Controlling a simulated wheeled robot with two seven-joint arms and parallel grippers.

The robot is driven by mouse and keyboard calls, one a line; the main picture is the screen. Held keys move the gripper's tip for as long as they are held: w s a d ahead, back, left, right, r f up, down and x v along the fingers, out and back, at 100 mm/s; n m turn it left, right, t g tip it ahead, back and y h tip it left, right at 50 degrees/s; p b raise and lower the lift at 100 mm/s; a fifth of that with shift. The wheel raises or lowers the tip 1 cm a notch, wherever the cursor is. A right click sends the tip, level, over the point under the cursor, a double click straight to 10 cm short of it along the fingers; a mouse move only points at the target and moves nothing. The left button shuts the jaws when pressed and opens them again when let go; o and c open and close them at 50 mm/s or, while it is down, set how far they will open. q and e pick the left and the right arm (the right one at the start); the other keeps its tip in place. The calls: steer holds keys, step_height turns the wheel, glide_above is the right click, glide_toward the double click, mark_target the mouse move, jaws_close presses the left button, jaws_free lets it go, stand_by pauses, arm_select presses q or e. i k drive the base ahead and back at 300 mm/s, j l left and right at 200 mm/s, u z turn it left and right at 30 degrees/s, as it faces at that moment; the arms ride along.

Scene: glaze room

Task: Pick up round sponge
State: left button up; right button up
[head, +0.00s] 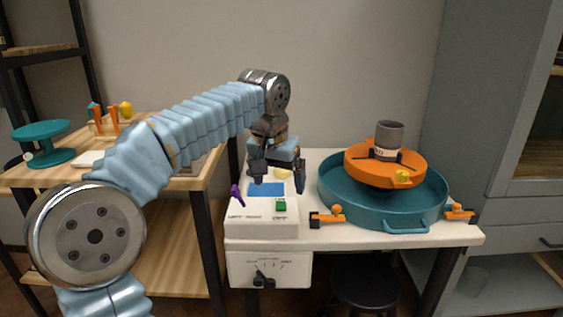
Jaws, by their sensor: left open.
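A pale yellow rounded thing (283,173), which looks like the round sponge, lies on the white table behind the control box. It is partly hidden by my gripper. My left gripper (279,182) points down in front of and above it, with its two fingers apart and nothing seen between them. I cannot tell the exact height of the fingertips over the table. My right gripper is not in view.
The control box (262,219) has a blue pad (266,190), a green button and a purple lever. A teal basin (345,204) holds an orange wheel (360,176) with a grey pot (388,140). A wooden table (190,181) with a teal stand (45,153) is left.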

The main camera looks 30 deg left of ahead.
mark_target(279, 174)
steer(key=i+j, duration=0.75)
